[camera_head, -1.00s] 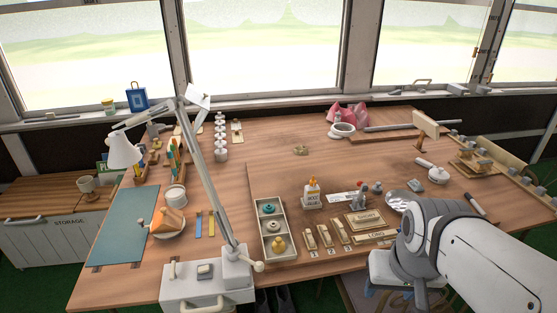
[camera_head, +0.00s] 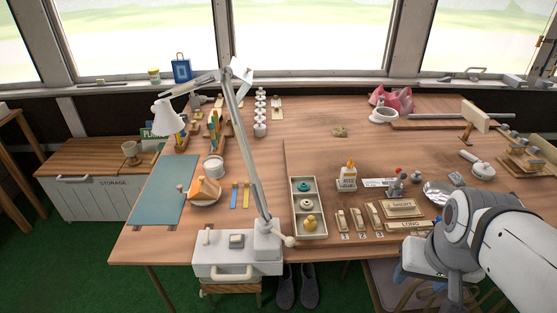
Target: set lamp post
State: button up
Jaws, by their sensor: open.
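I cannot tell for certain which thing is the lamp post. A white jointed desk lamp (camera_head: 240,135) stands at the table's front left, its shade (camera_head: 167,117) hanging at the left. Small grey pieces, one with a red top (camera_head: 396,182), stand near the middle right of the table (camera_head: 270,180). Wooden trays marked SHORT (camera_head: 402,208) and LONG (camera_head: 408,225) lie in front of them, beside several small numbered blocks (camera_head: 357,219). My gripper (camera_head: 403,272) is partly seen below my wrist, at the table's front right; it is open, apart from these pieces, and its fingertips are mostly hidden.
A divided tray (camera_head: 294,213) holds small round parts. A glue bottle (camera_head: 347,178) stands behind the numbered blocks. A shiny dish (camera_head: 440,192) lies close behind my arm. A long grey rod (camera_head: 450,116) lies at the back right. The back middle is mostly clear.

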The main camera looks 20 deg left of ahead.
aim_at(290, 241)
jog(key=z, duration=0.15)
jog(key=k, duration=0.75)
jog(key=u, duration=0.7)
jog(key=i, duration=1)
